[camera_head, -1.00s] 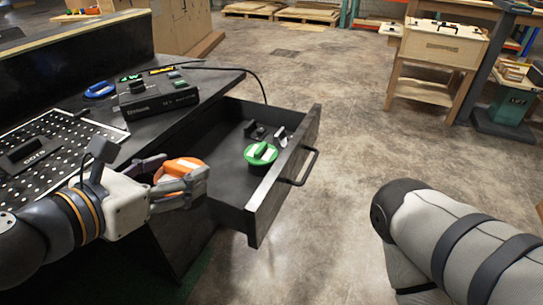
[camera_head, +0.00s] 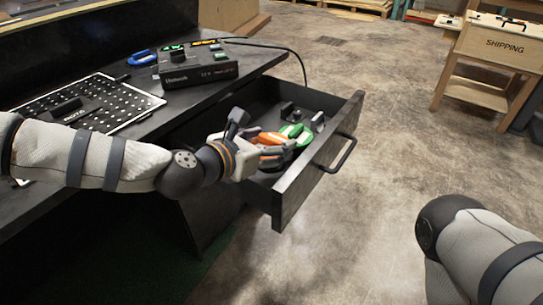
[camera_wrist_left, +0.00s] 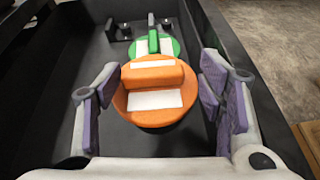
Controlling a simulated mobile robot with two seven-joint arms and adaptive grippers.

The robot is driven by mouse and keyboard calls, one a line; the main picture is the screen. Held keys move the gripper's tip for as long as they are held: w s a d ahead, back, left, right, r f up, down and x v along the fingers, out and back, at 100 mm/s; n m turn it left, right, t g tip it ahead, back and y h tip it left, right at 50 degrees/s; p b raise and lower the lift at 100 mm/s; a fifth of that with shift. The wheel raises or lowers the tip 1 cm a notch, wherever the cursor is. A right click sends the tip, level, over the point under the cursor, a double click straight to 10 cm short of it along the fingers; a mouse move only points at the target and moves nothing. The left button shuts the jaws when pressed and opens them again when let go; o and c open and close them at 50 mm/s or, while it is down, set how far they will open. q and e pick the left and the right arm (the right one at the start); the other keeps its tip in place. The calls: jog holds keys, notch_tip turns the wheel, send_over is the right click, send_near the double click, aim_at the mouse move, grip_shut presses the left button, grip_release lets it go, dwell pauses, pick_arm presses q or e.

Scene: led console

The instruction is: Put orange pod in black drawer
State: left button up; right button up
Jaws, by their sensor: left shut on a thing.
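The orange pod (camera_head: 269,138) is a round disc with a raised grip bar and white labels. It lies between the fingers of my left gripper (camera_head: 278,150), which is shut on it, over the open black drawer (camera_head: 288,200). In the left wrist view the orange pod (camera_wrist_left: 150,112) sits between the two purple-padded fingers and overlaps the near edge of the green pod (camera_wrist_left: 172,46). The gap between the orange pod and the drawer floor cannot be judged. My right arm shows at the lower right, but its gripper is out of view.
Small black parts (camera_head: 289,112) stand at the drawer's far end. On the black desk are a perforated tray (camera_head: 140,100), a black console box (camera_head: 198,72) and a blue pod (camera_head: 141,58). A shipping bench (camera_head: 500,45) stands at the back right. The floor between is clear.

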pick_arm(q)
jog(key=shift+w+d+f, duration=0.15)
jog(key=shift+w+f, duration=0.05)
jog(key=shift+f, duration=0.05)
jog(key=f, duration=0.3)
jog(key=shift+w+d+f+b, duration=0.15)
jog(key=shift+w+f+b, duration=0.05)
jog(key=shift+f+b, duration=0.2)
jog(key=shift+r, duration=0.15)
jog(key=shift+f, duration=0.25)
jog(key=o, duration=1.1)
jog(key=shift+r, duration=0.1)
